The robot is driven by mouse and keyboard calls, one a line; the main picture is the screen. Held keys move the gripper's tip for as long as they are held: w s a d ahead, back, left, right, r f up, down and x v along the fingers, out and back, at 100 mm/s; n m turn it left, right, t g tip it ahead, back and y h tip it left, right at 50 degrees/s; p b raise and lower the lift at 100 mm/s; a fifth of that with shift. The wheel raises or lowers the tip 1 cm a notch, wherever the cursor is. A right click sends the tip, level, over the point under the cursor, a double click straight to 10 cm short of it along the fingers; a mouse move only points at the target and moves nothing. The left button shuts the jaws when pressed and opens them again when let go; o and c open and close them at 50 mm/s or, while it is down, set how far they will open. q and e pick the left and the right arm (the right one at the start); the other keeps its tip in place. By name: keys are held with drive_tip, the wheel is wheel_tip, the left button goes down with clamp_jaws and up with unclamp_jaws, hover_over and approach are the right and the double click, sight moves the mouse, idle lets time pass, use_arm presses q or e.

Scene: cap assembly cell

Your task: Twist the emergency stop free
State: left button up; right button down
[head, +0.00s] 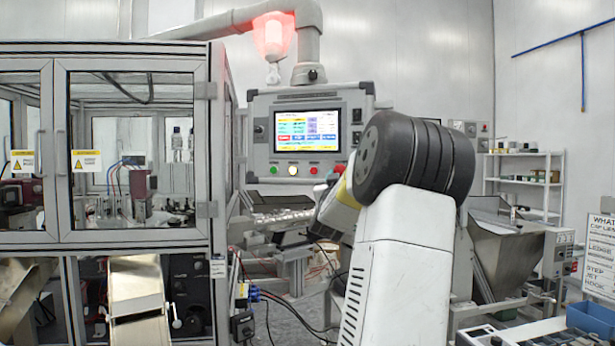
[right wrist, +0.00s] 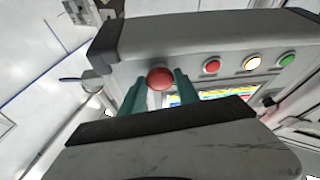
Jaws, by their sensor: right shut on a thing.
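The emergency stop is a red mushroom button (right wrist: 160,78) on the lower edge of the grey control panel (head: 363,103). In the right wrist view my right gripper (right wrist: 159,84) has its two green fingers on either side of the button, shut on it. In the head view a bit of the red button (head: 339,169) shows at the panel's lower right corner. My left gripper is in neither view.
The panel's lower row has a green button (head: 273,170), a lit yellow-white button (head: 293,170) and a red button (head: 313,170). Its screen (head: 307,131) is on. A lamp (head: 272,35) above glows red. A glazed machine cabinet (head: 135,65) stands left; a metal hopper (head: 503,254) stands right.

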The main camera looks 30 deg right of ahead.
drive_tip(key=shift+w+a+m+g+h, duration=0.1)
drive_tip(key=shift+m+g+h, duration=0.55)
drive_tip(key=shift+m, duration=1.1)
drive_tip(key=shift+w+a+m+g+h, duration=0.1)
drive_tip(key=shift+m+g+h, duration=0.55)
drive_tip(key=shift+m, duration=1.05)
drive_tip(key=shift+a+m+g+h, duration=0.1)
drive_tip(key=shift+m+g+h, duration=0.3)
drive_tip(key=shift+m+g, duration=0.95)
drive_tip(key=shift+m+t, duration=0.35)
drive_tip(key=shift+m, duration=0.35)
drive_tip(key=shift+r, duration=0.1)
drive_tip(key=c, duration=0.9)
unclamp_jaws()
drive_tip(key=shift+d, duration=0.1)
drive_tip(key=v, duration=0.7)
drive_tip(key=shift+s+a+f, duration=0.15)
drive_tip(key=shift+a+f, duration=0.1)
drive_tip(key=shift+a, duration=0.1)
